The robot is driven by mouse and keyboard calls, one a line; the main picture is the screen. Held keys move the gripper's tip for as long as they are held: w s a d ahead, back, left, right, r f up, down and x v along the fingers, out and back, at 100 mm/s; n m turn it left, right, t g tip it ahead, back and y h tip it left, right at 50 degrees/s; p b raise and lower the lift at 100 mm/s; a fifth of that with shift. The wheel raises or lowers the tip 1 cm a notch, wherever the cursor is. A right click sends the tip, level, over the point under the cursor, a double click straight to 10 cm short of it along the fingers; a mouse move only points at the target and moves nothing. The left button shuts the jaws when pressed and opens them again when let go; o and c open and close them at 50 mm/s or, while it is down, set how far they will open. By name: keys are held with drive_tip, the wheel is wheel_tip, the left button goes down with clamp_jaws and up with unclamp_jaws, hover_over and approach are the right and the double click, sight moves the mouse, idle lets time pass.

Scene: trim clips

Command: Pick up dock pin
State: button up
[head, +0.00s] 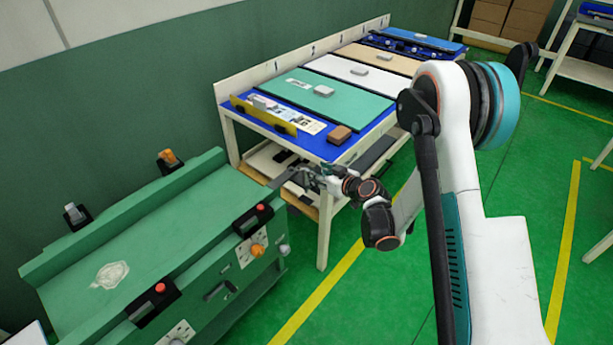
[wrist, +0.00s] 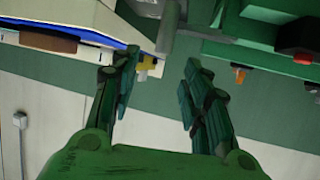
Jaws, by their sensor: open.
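The frames do not make clear which part is the dock pin. One orange-topped peg (head: 168,156) stands in a black holder at the back edge of the green bench (head: 150,225). An orange piece near the bench also shows in the wrist view (wrist: 240,75). A grey-topped peg (head: 73,212) stands in a similar holder farther left. An orange knob (head: 257,250) sits on a white plate on the bench's front. My gripper (head: 290,176) is beside the bench's right end, near the blue-edged table. In the wrist view, its fingers (wrist: 158,90) are apart with nothing between them.
The table (head: 324,253) carries coloured panels, a brown block (head: 339,134) and a yellow strip (head: 263,115); a lower shelf is close to my gripper. Black boxes with red buttons (head: 263,208) line the bench's front edge. Green floor is open at the right.

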sight(306, 181)
drive_tip(key=b+x, duration=0.1)
drive_tip(key=x, duration=0.1)
drive_tip(key=b+x, duration=0.1)
drive_tip(key=x, duration=0.2)
drive_tip(key=b+x, duration=0.1)
drive_tip(key=x, duration=0.2)
drive_tip(key=shift+s+f, duration=0.1)
drive_tip(key=shift+f, duration=0.25)
drive_tip(key=shift+r, duration=0.1)
drive_tip(key=shift+c, duration=0.6)
clamp_jaws()
